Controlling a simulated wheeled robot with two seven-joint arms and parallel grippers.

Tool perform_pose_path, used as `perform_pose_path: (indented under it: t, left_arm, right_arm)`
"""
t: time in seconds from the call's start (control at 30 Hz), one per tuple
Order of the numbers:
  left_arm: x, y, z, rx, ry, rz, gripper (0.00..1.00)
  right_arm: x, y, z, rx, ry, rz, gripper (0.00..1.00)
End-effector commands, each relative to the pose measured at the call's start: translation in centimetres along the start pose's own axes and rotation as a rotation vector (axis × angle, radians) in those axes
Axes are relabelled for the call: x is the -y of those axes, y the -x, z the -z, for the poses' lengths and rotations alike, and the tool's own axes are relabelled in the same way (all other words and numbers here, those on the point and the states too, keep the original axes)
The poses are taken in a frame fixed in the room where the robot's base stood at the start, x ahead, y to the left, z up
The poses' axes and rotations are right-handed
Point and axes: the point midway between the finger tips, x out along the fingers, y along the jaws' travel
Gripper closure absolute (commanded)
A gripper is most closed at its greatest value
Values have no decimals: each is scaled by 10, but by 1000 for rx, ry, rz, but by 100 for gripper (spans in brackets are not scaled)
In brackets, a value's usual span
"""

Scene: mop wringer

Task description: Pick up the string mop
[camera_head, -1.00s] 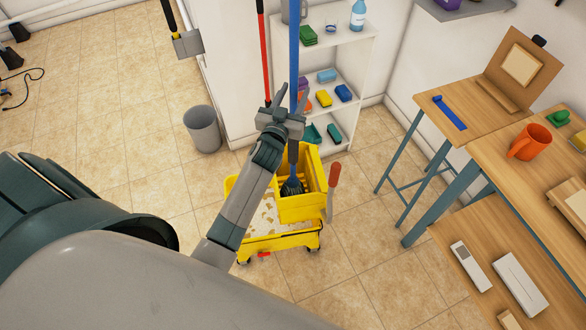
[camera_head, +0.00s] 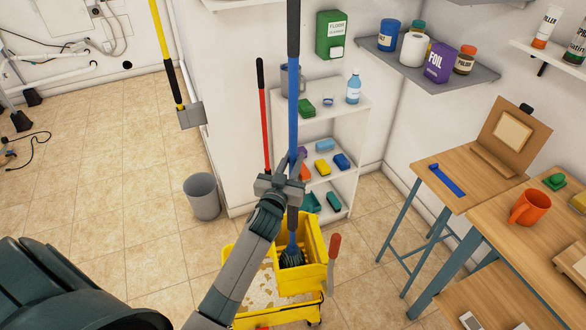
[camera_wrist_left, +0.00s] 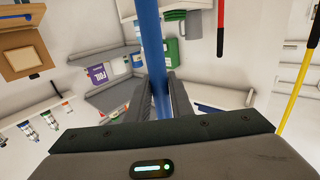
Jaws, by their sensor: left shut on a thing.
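The string mop (camera_head: 293,95) has a blue handle with dark grips and stands nearly upright. Its dark mop head (camera_head: 291,257) sits in the wringer part of the yellow bucket (camera_head: 313,250). My left gripper (camera_head: 290,172) is shut on the mop handle above the bucket. In the left wrist view the blue handle (camera_wrist_left: 151,40) runs between the two fingers of the gripper (camera_wrist_left: 157,92). The lower strands of the mop head are hidden by the yellow wringer wall. My right gripper is not in view.
A white shelf (camera_head: 345,100) with sponges and bottles stands behind the mop. A red-handled tool (camera_head: 263,110) leans left of the handle. A grey bin (camera_head: 201,196) is at left. A wooden table (camera_head: 500,235) with an orange mug (camera_head: 529,207) is at right. Floor is open at left.

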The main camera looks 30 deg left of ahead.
Motion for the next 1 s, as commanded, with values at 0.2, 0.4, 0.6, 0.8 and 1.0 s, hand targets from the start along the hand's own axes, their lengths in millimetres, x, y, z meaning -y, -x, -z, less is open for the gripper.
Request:
perform_pose_path:
  t: [0.2,0.4,0.6,0.8,1.0]
  left_arm:
    - [0,-1,44,-12,-3,-2,100]
    - [0,0,95,-14,-1,-3,100]
    - [0,0,151,-15,-1,-2,100]
    - [1,0,202,-13,0,-1,100]
    - [1,1,236,-9,-1,0,100]
  right_arm:
    - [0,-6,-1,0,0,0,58]
    - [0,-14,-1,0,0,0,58]
    - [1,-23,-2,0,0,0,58]
    - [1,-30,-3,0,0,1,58]
    - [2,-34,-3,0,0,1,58]
